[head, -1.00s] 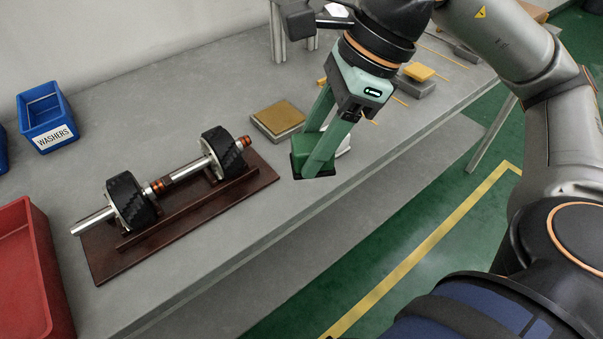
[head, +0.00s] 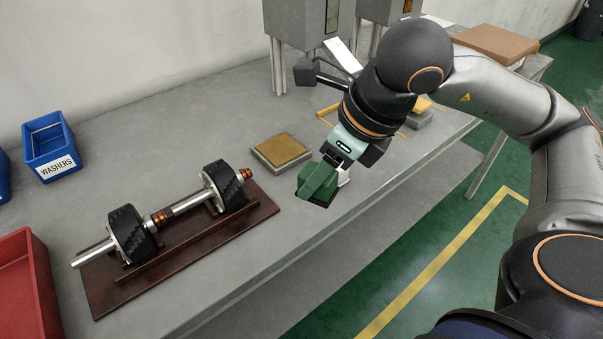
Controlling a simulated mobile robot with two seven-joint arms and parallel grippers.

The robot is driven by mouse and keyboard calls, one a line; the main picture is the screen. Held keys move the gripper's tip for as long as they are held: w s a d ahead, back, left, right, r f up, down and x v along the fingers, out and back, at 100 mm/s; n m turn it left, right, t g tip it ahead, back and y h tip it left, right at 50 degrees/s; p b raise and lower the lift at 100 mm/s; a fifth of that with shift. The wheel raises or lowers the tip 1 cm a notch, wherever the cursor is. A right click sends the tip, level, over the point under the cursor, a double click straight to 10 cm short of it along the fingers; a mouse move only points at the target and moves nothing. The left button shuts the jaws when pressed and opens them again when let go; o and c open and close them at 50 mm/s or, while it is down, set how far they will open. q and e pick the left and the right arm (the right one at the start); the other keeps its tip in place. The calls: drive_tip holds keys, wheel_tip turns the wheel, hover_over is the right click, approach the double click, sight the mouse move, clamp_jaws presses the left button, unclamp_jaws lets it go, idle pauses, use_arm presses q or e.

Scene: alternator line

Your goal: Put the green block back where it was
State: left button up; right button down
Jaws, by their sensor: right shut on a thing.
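The green block (head: 309,176) is between the fingers of my right gripper (head: 321,181), over the bench near its front edge. My right gripper is shut on it, and a finger hides part of the block. I cannot tell whether the block's underside touches the bench. A small white thing (head: 344,176) shows just behind the gripper, mostly hidden. My left gripper is not in view.
A square brass-topped plate (head: 281,150) lies left of the block. A shaft with black rotors (head: 130,234) rests on a brown wooden stand (head: 200,246). A yellow-topped grey block (head: 419,119) lies beyond my arm. A blue washers bin (head: 50,148) and red bin (head: 38,290) stand left.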

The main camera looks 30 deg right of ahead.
drive_tip(key=w+p, duration=0.1)
drive_tip(key=p, duration=0.4)
drive_tip(key=shift+d, duration=0.35)
drive_tip(key=w+f, duration=0.2)
drive_tip(key=w+d+f, duration=0.1)
drive_tip(key=w+f, duration=0.3)
drive_tip(key=shift+d+f, duration=0.2)
drive_tip(key=shift+d, duration=0.1)
drive_tip(key=shift+w+f, duration=0.15)
drive_tip(key=shift+f, duration=0.05)
drive_tip(key=f, duration=0.2)
drive_tip(key=f+p, duration=0.1)
drive_tip(key=shift+w+d+f, duration=0.2)
drive_tip(key=shift+w+f, duration=0.15)
drive_tip(key=shift+f, duration=0.05)
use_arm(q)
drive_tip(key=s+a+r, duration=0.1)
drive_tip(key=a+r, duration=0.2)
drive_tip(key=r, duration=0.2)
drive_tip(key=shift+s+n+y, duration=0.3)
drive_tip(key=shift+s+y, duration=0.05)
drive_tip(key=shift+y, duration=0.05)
use_arm(e)
drive_tip(key=shift+f+b, duration=0.3)
drive_tip(key=shift+c, duration=1.7)
unclamp_jaws()
drive_tip(key=shift+r, duration=0.1)
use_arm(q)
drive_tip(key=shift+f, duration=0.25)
